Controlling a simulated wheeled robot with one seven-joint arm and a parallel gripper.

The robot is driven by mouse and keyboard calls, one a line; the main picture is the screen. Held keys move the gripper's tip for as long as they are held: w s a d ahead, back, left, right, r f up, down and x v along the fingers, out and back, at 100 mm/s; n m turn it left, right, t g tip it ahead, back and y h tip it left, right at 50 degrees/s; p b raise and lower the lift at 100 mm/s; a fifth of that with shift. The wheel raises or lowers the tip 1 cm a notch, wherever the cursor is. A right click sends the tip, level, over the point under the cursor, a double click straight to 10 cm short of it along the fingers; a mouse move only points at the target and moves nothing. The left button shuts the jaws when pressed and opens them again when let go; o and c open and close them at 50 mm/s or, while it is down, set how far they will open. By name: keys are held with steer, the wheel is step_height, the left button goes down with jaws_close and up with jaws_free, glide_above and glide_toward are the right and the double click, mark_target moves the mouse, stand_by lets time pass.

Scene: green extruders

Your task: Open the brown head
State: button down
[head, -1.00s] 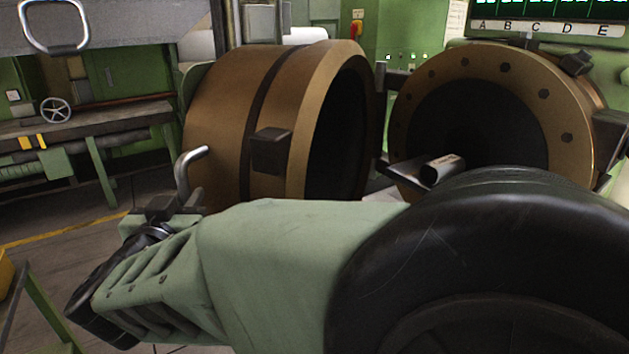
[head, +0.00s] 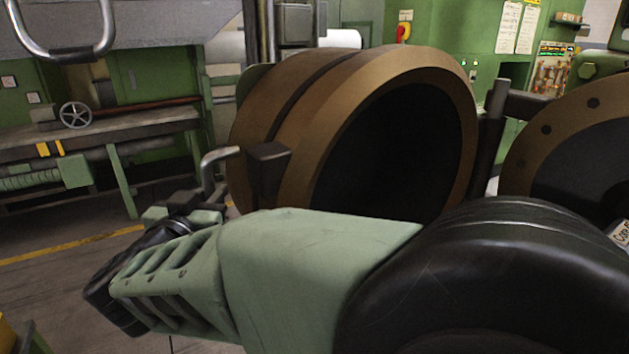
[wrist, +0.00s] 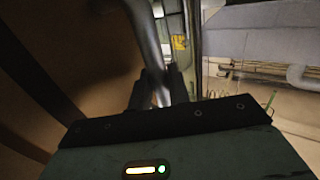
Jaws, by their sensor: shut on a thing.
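The brown head (head: 318,135) is a thick copper-brown ring with a dark hollow. It stands swung apart from the matching brown flange (head: 540,135) at the right. A bent metal handle (head: 208,172) sticks out at its left side. My gripper (head: 190,200) is at that handle, partly hidden by my own green arm in the head view. In the wrist view my gripper (wrist: 157,90) is shut on the handle (wrist: 146,40), a grey bar between the two dark fingers. The brown head's curved side (wrist: 75,65) fills the left of that view.
A workbench (head: 100,130) with a handwheel stands at the left. A metal loop handle (head: 65,52) hangs at the upper left. Green cabinets with an orange-red switch (head: 404,30) stand behind. Open floor (head: 60,275) shows at the lower left.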

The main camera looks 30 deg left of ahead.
steer(key=shift+w+a, duration=0.2)
steer(key=c, duration=1.4)
jaws_free()
